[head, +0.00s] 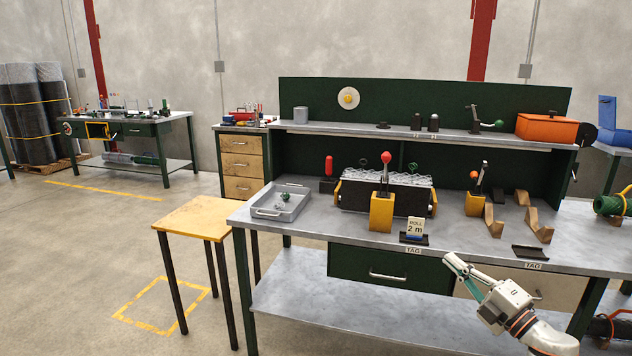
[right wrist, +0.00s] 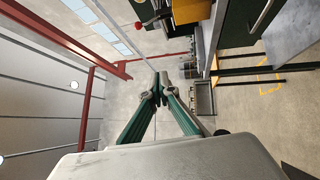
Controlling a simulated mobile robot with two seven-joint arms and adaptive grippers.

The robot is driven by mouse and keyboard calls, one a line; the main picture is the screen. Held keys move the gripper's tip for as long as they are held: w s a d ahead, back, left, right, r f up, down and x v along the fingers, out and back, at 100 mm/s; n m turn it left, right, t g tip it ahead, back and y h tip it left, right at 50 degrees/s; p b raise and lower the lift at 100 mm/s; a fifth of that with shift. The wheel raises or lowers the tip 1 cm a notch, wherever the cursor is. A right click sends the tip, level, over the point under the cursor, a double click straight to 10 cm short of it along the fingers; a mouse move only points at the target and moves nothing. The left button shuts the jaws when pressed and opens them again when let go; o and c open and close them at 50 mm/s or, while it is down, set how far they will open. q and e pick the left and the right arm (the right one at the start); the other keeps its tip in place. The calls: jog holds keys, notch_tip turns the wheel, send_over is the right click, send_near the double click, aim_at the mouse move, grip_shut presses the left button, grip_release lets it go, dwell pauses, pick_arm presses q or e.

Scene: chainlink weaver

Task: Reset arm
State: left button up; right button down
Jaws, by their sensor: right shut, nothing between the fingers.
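My right gripper (head: 456,265) shows at the lower right in the head view, in front of the workbench's front edge. Its fingers are together and hold nothing. In the right wrist view the same gripper (right wrist: 160,78) has its green-sided fingers meeting at the tips, with free space beyond them. My left gripper is in neither view. The workbench (head: 330,236) has a grey top, a green back panel and an upper shelf.
On the bench are a grey tray (head: 277,213), a black weaving fixture (head: 350,196), yellow lever stands (head: 381,212), a "ROLL 2 m" sign (head: 415,228) and wooden cradles (head: 493,221). A wooden-topped stool (head: 196,216) stands left of the bench.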

jog(key=s+a+f+m+g+h+b, duration=0.1)
jog(key=s+a+f+m+h+b, duration=0.2)
jog(key=s+f, duration=0.55)
jog(key=s+a+f+m+g+h+b, duration=0.1)
jog(key=s+a+f+m, duration=0.35)
jog(key=f, duration=0.65)
jog(key=s+a+f+m+g+h+b, duration=0.1)
jog(key=s+a+f+m+h+b, duration=0.1)
jog(key=s+f+m, duration=0.55)
jog(key=s+a+f+m+g+h+b, duration=0.1)
jog(key=s+a+f+m+g, duration=0.1)
jog(key=s+f, duration=0.45)
jog(key=s+a+f+m+g+b, duration=0.15)
jog(key=s+f, duration=0.25)
jog(key=s, duration=0.6)
pick_arm(q)
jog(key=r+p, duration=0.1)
jog(key=p, duration=0.5)
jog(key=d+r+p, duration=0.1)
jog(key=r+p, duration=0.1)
jog(key=p, duration=0.5)
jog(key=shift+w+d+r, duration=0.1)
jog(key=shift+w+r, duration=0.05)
pick_arm(e)
notch_tip(320, 180, up, 6)
jog(key=s, duration=0.2)
jog(key=shift+d+f+m+g, duration=0.15)
jog(key=shift+d+m+g, duration=0.05)
jog(key=shift+m+g, duration=0.25)
